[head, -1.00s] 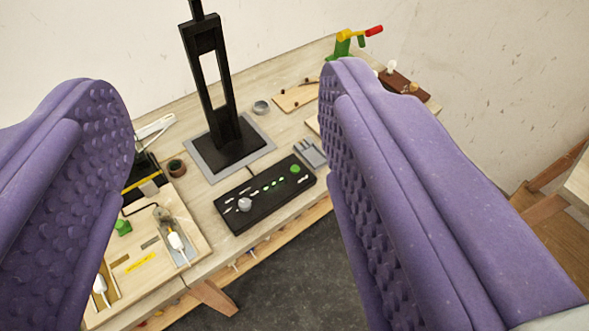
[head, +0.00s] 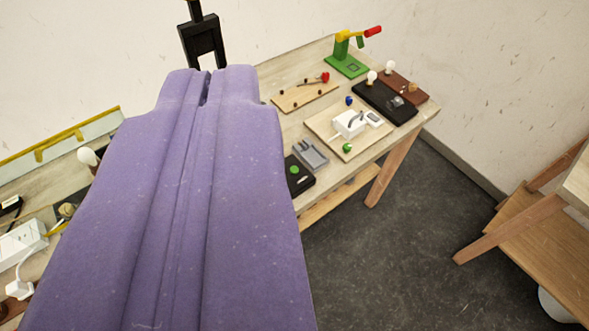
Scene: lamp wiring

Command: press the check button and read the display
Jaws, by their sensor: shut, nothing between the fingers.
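My gripper (head: 210,88) is shut and empty. On a pale board further right are a white block (head: 348,123), a small device with a grey face (head: 373,118) that may be a display, and a green round knob or button (head: 347,148). I cannot tell which is the check button, and no reading is legible.
A grey tray (head: 311,154) lies behind the black box. A green stand with a red handle (head: 348,62) and a black board with a bulb (head: 384,101) stand at the table's far right. A white socket strip (head: 22,242) is at left.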

